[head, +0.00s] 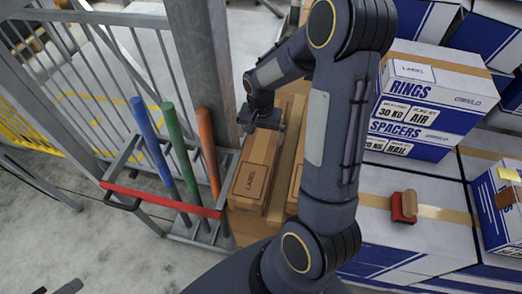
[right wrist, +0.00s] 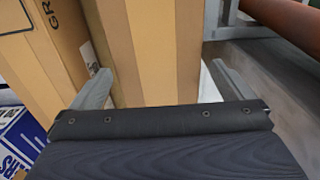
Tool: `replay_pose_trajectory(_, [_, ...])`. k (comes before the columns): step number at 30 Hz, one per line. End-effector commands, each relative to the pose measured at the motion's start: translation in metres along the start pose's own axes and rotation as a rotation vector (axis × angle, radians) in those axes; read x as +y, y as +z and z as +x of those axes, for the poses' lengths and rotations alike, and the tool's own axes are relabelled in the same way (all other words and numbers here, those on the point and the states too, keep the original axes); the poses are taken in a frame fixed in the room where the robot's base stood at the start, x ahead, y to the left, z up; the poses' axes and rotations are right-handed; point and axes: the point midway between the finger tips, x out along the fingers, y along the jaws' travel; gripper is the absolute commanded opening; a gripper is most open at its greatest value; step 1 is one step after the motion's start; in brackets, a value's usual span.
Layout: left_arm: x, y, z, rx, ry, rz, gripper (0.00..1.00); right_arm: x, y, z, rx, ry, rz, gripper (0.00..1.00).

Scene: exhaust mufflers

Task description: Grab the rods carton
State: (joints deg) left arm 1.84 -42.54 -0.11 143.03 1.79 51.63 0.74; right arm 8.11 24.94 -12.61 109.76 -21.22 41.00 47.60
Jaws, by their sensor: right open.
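A tall brown carton (head: 253,178) with a label stands beside the coloured tubes in the head view. My right gripper (head: 264,118) is at its far upper end. In the right wrist view, my right gripper (right wrist: 159,70) is open, with one finger on either side of a tan carton (right wrist: 150,40) with a tape stripe. I cannot tell whether the fingers touch it. No word "rods" is readable on it. A second brown carton (head: 296,180) stands close on its right, partly hidden by my arm. My left gripper is not seen.
Blue, green (head: 178,150) and orange tubes lean in a metal rack with a red bar (head: 150,197). A metal fence (head: 90,80) is behind. White and blue boxes (head: 425,100) are stacked on the right, with a red-and-wood brush (head: 404,205) on one.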

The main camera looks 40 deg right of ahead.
Motion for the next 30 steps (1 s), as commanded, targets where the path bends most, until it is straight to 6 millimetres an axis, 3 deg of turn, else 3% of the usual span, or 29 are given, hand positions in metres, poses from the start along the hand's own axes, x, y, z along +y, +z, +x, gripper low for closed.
replay_pose_trajectory(12, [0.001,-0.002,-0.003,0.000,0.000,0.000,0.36,0.004,0.011,0.055,-0.005,0.002,-0.001,1.00])
replay_pose_trajectory(21, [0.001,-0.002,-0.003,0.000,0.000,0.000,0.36,0.003,0.010,0.061,-0.001,-0.002,-0.003,1.00])
replay_pose_trajectory(30, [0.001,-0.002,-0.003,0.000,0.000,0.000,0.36,0.003,0.010,0.061,-0.001,-0.002,-0.002,0.63])
